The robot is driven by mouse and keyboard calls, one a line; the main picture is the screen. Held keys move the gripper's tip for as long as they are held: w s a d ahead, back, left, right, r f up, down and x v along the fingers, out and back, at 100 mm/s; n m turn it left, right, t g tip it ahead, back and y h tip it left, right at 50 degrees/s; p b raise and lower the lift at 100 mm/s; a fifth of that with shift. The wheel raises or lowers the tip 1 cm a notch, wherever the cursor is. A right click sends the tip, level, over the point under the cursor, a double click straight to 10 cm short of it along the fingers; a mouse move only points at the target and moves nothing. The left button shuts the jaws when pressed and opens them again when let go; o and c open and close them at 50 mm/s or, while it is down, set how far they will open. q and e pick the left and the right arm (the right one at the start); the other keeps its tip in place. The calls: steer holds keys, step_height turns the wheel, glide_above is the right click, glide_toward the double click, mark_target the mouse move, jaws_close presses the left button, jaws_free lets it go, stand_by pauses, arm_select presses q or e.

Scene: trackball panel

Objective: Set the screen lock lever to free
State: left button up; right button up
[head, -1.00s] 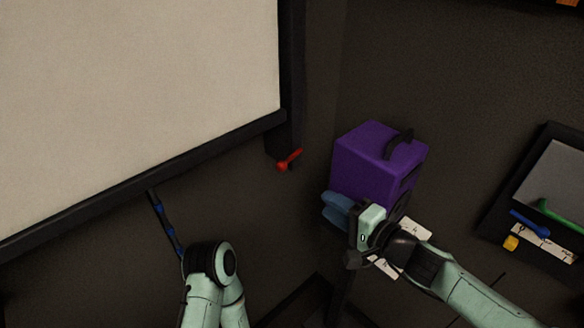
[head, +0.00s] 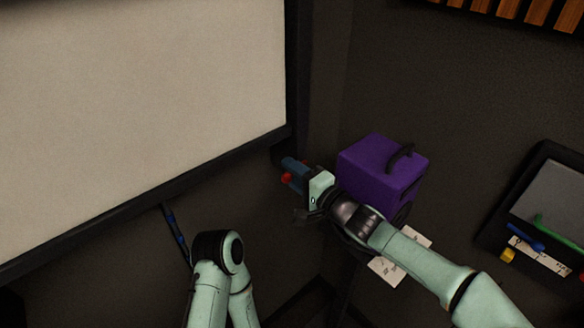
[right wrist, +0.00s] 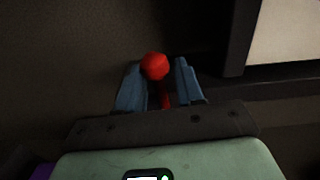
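The screen lock lever is red; in the head view its red part (head: 287,178) shows at the lower right corner of the screen, partly hidden by my right gripper. In the right wrist view the lever's round red knob (right wrist: 154,66) lies between the two blue fingers of my right gripper (right wrist: 156,85), with gaps showing beside it. The right gripper (head: 292,172) is open around the lever. My left arm shows at the bottom of the head view, but its gripper is not clearly seen.
The large pale screen (head: 140,90) with a dark frame fills the upper left. A purple box (head: 375,175) with a black handle stands right of my right gripper. A dark panel (head: 505,215) with green, blue and yellow parts is at the far right.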

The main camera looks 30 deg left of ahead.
steer(key=shift+w+a+f, duration=0.1)
steer(key=shift+a, duration=0.15)
arm_select(q)
steer(key=shift+r, duration=0.1)
steer(key=shift+w, duration=0.1)
arm_select(e)
jaws_close()
